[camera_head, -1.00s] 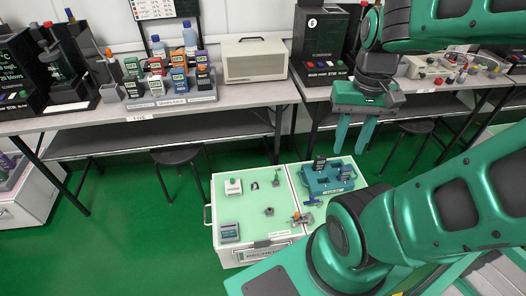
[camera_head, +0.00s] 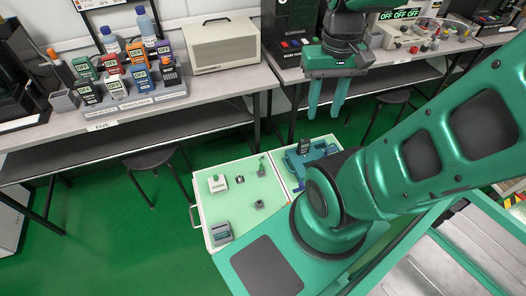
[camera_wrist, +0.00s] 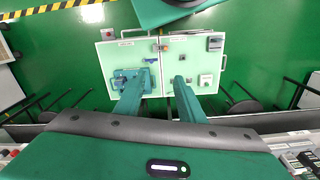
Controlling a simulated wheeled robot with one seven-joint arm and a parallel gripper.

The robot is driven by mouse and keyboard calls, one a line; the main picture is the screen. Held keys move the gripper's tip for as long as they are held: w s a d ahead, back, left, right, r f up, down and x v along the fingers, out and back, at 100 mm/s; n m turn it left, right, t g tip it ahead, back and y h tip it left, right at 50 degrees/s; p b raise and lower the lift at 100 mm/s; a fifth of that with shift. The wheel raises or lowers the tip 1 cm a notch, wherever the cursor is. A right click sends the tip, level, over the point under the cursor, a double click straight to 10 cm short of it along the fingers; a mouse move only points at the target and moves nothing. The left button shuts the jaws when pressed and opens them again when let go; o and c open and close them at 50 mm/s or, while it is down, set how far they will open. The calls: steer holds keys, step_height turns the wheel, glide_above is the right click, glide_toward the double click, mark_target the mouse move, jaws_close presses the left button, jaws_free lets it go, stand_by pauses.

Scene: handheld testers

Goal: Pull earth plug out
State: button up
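My gripper (camera_head: 324,115) hangs in the air above and beyond the pale green-topped chest (camera_head: 236,212), its two fingers apart with nothing between them. In the wrist view my gripper (camera_wrist: 158,98) is also open, with the chest below. A blue tester (camera_head: 296,165) with dark upright parts sits on the chest's right panel, partly hidden by my arm. It also shows in the wrist view (camera_wrist: 126,84) beside one finger. A small orange-and-grey part (camera_wrist: 159,48) lies near the chest's middle seam. I cannot tell which piece is the earth plug.
The chest's left panel holds a white block (camera_head: 217,183), a grey meter (camera_head: 221,233) and small dark fittings (camera_head: 258,204). Behind are a bench with coloured testers (camera_head: 138,75), a beige case (camera_head: 225,43) and a stool (camera_head: 149,159). Green floor lies open to the left.

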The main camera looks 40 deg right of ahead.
steer(key=w+d+f+n, duration=0.3)
steer(key=w+f+n, duration=0.3)
steer(key=w, duration=0.6)
steer(key=n, duration=1.3)
glide_above(262, 165)
step_height(262, 165, down, 39)
steer(key=shift+a+f, duration=0.15)
steer(key=shift+f, duration=0.75)
step_height(262, 165, down, 10)
steer(key=shift+f, duration=0.2)
